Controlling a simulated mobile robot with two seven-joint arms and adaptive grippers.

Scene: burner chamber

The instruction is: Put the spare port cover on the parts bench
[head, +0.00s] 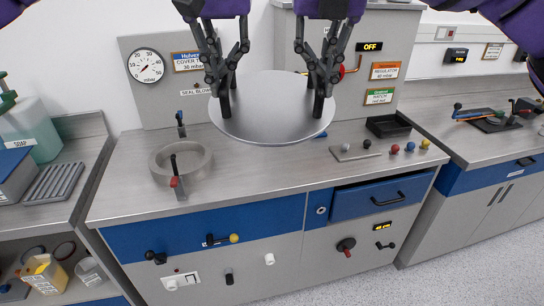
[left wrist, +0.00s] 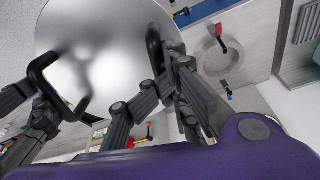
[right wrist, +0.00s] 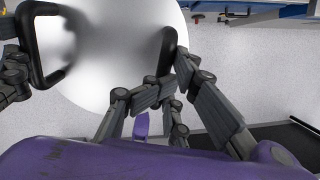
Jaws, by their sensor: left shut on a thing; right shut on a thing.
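A round shiny metal cover (head: 270,110) hangs level above the middle bench, held between both of my grippers. It also fills much of the left wrist view (left wrist: 100,35) and the right wrist view (right wrist: 110,60), where two dark handles stand on its face. My left gripper (head: 225,103) is shut on the handle at its left side. My right gripper (head: 319,100) is shut on the handle at its right side. The grippers partly hide the handles. No label in view tells which surface is the parts bench.
The middle bench (head: 125,190) carries a pale ring (head: 157,165) with upright clamp levers, several coloured knobs and a black tray (head: 388,126). A gauge panel (head: 150,105) stands behind. The right bench (head: 440,125) has a dark fixture (head: 490,122) on it. A left counter holds a soap bottle (head: 32,132).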

